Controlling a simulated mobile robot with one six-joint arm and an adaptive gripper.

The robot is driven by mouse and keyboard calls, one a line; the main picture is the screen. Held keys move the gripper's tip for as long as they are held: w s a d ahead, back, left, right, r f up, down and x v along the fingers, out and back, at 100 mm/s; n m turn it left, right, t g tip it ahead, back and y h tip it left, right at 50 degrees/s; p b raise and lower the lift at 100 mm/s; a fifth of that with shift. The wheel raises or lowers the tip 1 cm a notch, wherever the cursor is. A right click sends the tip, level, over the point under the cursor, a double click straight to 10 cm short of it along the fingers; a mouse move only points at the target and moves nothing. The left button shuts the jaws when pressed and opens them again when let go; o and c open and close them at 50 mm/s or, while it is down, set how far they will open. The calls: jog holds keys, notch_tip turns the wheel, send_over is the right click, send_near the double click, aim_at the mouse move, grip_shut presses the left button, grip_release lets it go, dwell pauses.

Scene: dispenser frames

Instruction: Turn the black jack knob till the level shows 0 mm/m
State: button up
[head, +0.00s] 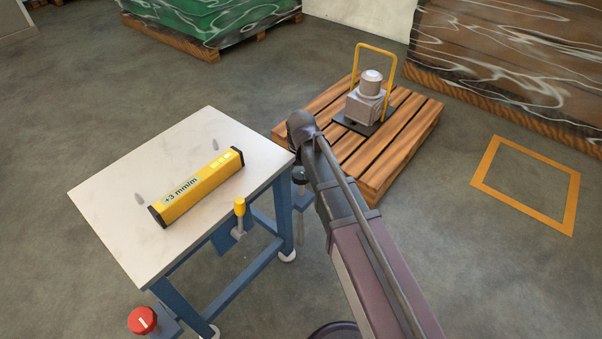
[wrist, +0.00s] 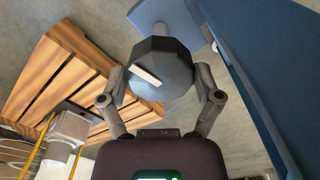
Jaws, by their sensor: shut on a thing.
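The black jack knob (wrist: 165,62) is a faceted dark knob with a white mark that slants down to the right in the wrist view. My gripper (wrist: 160,82) is shut on it, one finger on each side. In the head view the knob (head: 299,174) shows in part beside my arm, at the table's right corner; my fingers are hidden there. The yellow level (head: 197,187) lies on the white table top (head: 120,205), and its display reads +3 mm/m.
A red knob (head: 142,320) sits at the table's near corner. A yellow-topped handle (head: 239,207) stands at the table's front side. A wooden pallet (head: 405,135) with a grey machine (head: 366,98) is behind my arm. An orange floor outlined square (head: 484,166) lies empty at right.

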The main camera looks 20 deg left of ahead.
jog(key=shift+n, duration=0.3)
jog(key=n, duration=1.3)
jog(key=shift+n, duration=0.3)
jog(key=n, duration=0.3)
jog(key=shift+n, duration=0.3)
jog(key=n, duration=0.3)
jog(key=shift+s+n, duration=0.1)
jog(key=shift+n, duration=0.2)
jog(key=n, duration=0.6)
jog(key=shift+n, duration=0.3)
